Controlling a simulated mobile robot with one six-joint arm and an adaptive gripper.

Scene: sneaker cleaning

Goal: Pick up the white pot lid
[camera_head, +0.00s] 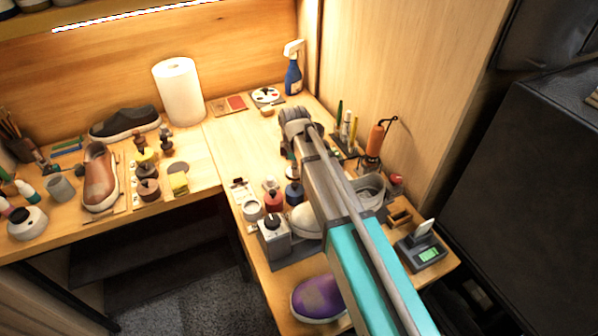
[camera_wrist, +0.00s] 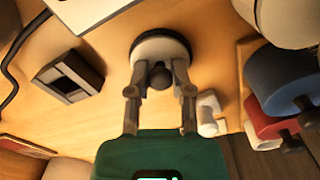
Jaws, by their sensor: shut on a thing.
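The white pot lid (camera_wrist: 150,48) is a round white disc with a dark rim and a dark round knob, seen in the wrist view at the upper middle. My gripper (camera_wrist: 160,70) has one finger on each side of the knob, and its jaws are shut on the lid. The fingers hide parts of the lid's near edge. Whether the lid rests on something or is raised is hard to tell. In the head view my arm and wrist hide the lid and the fingertips.
In the wrist view, a slotted block (camera_wrist: 68,77) lies left, a small white piece (camera_wrist: 208,112) close right, and blue (camera_wrist: 283,70) and red (camera_wrist: 262,121) jars further right. In the head view, a paper roll (camera_head: 180,92) and spray bottle (camera_head: 293,70) stand behind; bare wood (camera_head: 236,145) lies left.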

